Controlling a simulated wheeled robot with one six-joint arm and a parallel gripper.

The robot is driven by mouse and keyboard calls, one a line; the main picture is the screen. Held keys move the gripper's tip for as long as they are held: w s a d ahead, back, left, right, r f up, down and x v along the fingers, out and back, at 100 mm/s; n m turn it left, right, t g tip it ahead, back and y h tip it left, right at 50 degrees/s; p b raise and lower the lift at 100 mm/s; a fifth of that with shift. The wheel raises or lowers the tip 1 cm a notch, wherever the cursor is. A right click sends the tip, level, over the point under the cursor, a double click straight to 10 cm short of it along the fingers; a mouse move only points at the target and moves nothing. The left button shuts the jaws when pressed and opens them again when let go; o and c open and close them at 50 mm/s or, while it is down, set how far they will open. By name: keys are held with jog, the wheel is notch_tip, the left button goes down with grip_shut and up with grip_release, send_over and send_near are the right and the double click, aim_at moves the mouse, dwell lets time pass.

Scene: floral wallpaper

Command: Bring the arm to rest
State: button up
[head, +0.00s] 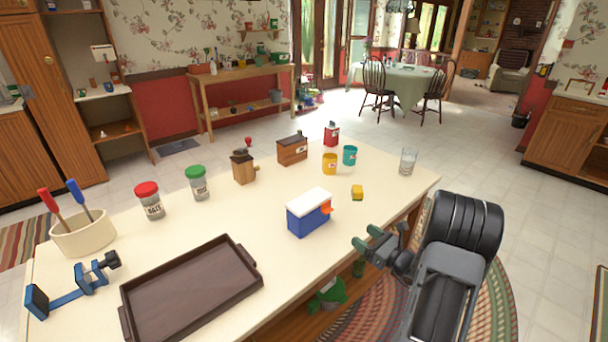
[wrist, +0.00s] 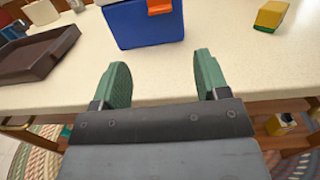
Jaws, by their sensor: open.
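My gripper (head: 372,239) hangs at the front right edge of the table in the head view, on my black and grey arm. Its two green fingers also show in the wrist view (wrist: 161,82), spread apart with nothing between them. A blue box with a white lid and an orange latch (head: 309,213) stands on the table just beyond the fingertips. The box also shows in the wrist view (wrist: 145,25), ahead of the fingers and apart from them.
The table (head: 255,255) bears a brown tray (head: 190,292), a blue clamp (head: 75,287), two jars, a yellow block (head: 357,192), cups and a clear glass (head: 408,161). A green object (head: 328,292) sits on the shelf below. Open floor lies to the right.

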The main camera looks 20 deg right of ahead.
jog(key=shift+f, duration=0.1)
jog(key=s+a+n+g+y+p, duration=0.1)
jog(key=s+a+n+g+p, duration=0.2)
jog(key=s+a+n+g, duration=1.1)
jog(key=s+a+r+n+h+p, duration=0.1)
jog(key=a+r+n+h+p, duration=0.1)
jog(key=r+n, duration=0.6)
jog(key=s+a+r+n+h+p, duration=0.2)
jog(key=r+n+h+p, duration=0.2)
jog(key=r+n+h, duration=0.3)
notch_tip(320, 180, up, 5)
jog(key=shift+s+a+f+n+t+p, duration=0.25)
jog(key=shift+a+n+t+p, duration=0.15)
jog(key=shift+n, duration=0.6)
